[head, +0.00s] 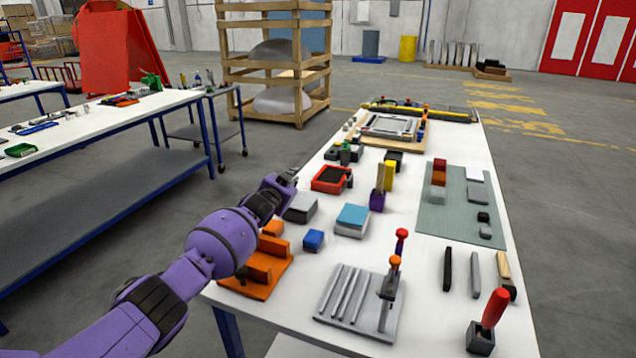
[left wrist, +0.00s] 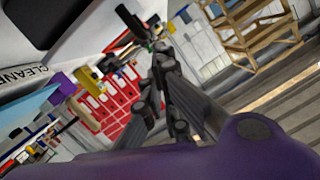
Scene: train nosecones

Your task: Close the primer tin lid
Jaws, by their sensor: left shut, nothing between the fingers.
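No thing in view is clearly marked as the primer tin, and I cannot tell for sure which one it is or how its lid stands. A grey box-shaped container (head: 300,208) sits on the white table beside my left gripper (head: 287,178). A blue-topped box (head: 352,218) stands to its right, and a red box with a dark top (head: 330,179) stands behind. My left gripper is shut and empty, above the table's left edge. In the left wrist view the gripper (left wrist: 150,50) has its fingers together. A pale surface lettered "CLEANE" (left wrist: 25,78) is close by. My right gripper is not in view.
An orange holder (head: 262,268), a small blue block (head: 314,240) and a grooved grey plate (head: 350,300) with upright handles stand nearer on the table. A purple holder (head: 377,200) and a green mat (head: 455,205) lie to the right. The aisle left of the table is clear floor.

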